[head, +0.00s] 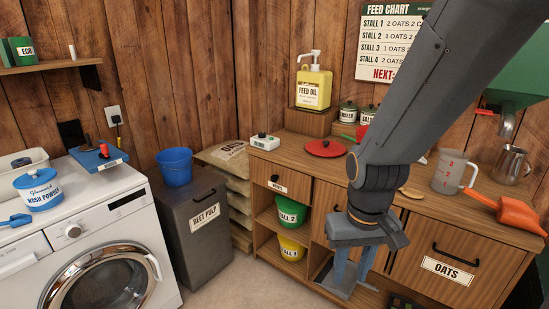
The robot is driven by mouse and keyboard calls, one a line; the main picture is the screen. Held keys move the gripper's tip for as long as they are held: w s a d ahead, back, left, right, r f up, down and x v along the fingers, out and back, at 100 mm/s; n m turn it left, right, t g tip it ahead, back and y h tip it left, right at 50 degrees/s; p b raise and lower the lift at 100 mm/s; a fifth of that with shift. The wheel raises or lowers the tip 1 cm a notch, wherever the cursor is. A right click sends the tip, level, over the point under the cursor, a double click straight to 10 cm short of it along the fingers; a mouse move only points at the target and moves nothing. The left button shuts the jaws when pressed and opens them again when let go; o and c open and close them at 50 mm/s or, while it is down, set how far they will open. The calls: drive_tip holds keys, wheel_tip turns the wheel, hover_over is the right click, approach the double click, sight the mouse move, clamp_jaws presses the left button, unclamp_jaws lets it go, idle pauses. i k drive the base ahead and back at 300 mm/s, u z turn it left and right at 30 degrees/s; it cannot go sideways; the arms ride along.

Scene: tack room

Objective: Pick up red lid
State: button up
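The red lid (326,148) lies flat on the wooden counter (300,166), a round disc with a small dark knob on top. It is left of my arm and not touched by it. My gripper (350,272) points down in front of the counter's cabinet front, below counter height and to the lower right of the lid. Its two bluish fingers stand apart, and I see nothing held between them. My arm crosses the counter's middle and hides part of its surface.
A white scale (265,141), a yellow feed oil bottle (313,88) and small jars (348,112) stand near the lid. A measuring jug (450,171), an orange scoop (520,213) and a metal pitcher (510,164) are at right. The counter's front edge left of my arm is clear.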

sight(321, 149)
drive_tip(key=u, duration=0.85)
drive_tip(key=i, duration=1.65)
drive_tip(key=z, duration=0.5)
drive_tip(key=i, duration=0.7)
drive_tip(key=z, duration=1.35)
drive_tip(key=i, duration=0.45)
drive_tip(key=z, duration=0.4)
